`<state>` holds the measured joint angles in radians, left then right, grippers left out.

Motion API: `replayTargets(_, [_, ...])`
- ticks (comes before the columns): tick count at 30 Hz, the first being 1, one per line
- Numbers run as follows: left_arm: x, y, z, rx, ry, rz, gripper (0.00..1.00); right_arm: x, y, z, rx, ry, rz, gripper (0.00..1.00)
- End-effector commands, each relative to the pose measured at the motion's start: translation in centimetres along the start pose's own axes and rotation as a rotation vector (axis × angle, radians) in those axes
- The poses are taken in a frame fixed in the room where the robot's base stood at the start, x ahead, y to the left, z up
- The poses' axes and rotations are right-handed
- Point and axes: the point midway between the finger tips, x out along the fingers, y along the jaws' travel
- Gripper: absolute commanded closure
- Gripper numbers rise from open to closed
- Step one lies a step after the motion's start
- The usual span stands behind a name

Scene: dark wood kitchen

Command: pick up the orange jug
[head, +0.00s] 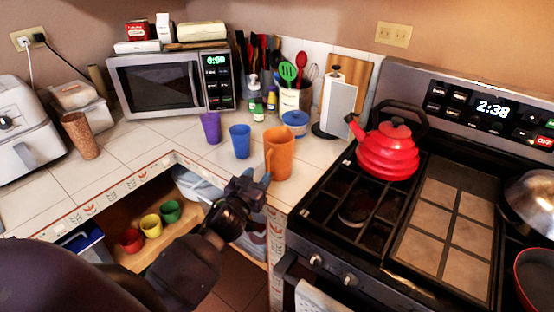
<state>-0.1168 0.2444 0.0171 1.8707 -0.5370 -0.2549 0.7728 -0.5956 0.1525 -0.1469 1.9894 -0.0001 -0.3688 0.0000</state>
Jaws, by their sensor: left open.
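The orange jug (280,154) stands upright on the white tiled counter, near its front edge and just left of the stove. Its handle side faces left. My left gripper (256,182) is at the jug's lower left, in front of the counter edge. Its jaws are open, with a bluish fingertip close to the jug's base. I cannot tell whether the finger touches the jug. My arm hides part of the counter edge and the shelf below. My right gripper is not in the picture.
A blue cup (240,141) and a purple cup (210,127) stand left of the jug. A blue container (295,123) is behind it. The stove with a red kettle (388,150) is at right.

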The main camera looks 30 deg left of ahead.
Motion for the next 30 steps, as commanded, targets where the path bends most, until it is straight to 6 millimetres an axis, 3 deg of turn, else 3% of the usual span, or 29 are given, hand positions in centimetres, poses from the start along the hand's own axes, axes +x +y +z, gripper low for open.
replayTargets(3, [1.6,0.0,0.0,0.001,0.001,0.001,0.57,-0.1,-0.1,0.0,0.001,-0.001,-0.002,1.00])
replayTargets(11, [3.1,-0.1,0.1,0.003,0.000,0.000,0.57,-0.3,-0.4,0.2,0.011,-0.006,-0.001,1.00])
replayTargets(21, [7.2,-0.6,0.7,0.002,0.000,0.000,0.57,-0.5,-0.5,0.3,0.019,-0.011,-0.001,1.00])
replayTargets(30, [7.9,-0.6,0.8,0.001,-0.001,0.000,0.57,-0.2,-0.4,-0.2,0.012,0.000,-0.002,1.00])
